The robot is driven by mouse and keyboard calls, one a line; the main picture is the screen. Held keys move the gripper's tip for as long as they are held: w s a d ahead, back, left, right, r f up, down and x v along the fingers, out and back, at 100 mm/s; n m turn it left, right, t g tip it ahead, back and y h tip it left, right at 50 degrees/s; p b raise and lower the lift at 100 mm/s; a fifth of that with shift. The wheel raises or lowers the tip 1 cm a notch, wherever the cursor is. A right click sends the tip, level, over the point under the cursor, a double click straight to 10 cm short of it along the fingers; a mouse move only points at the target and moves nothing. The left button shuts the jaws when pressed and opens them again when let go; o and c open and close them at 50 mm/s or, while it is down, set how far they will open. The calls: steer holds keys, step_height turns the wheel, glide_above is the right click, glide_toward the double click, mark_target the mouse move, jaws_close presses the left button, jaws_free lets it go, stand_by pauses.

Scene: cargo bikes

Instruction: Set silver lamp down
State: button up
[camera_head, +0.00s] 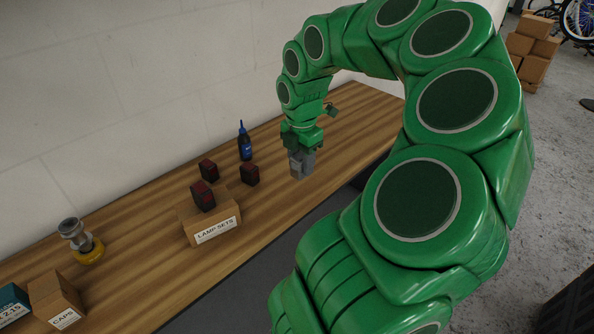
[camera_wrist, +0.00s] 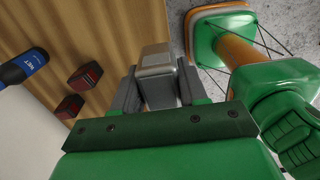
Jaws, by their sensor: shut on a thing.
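The silver lamp (camera_wrist: 157,75) is a small grey block-shaped body held between the fingers of my gripper (camera_wrist: 157,88) in the wrist view. In the head view my gripper (camera_head: 302,155) points down over the front part of the wooden bench, with the grey lamp (camera_head: 297,167) at its tip. The lamp is close to the bench top; I cannot tell whether it touches it. The fingers hide part of its sides.
A box labelled LAMP SETS (camera_head: 213,226) stands left of my gripper, with a dark red lamp (camera_head: 203,196) on it. The wooden bench (camera_head: 345,125) is clear to the right.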

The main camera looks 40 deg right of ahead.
steer(key=shift+w+d+f, duration=0.9)
steer(key=shift+w+f, duration=0.25)
steer(key=shift+f, duration=0.1)
steer(key=shift+w+d+f, duration=0.9)
steer(key=shift+w+f, duration=0.25)
steer(key=shift+f, duration=0.1)
steer(key=shift+w+d+f, duration=0.9)
steer(key=shift+w+f, duration=0.25)
steer(key=shift+f, duration=1.75)
steer(key=shift+f, duration=0.1)
steer(key=o, duration=1.1)
step_height(320, 180, up, 12)
steer(key=shift+r, duration=0.2)
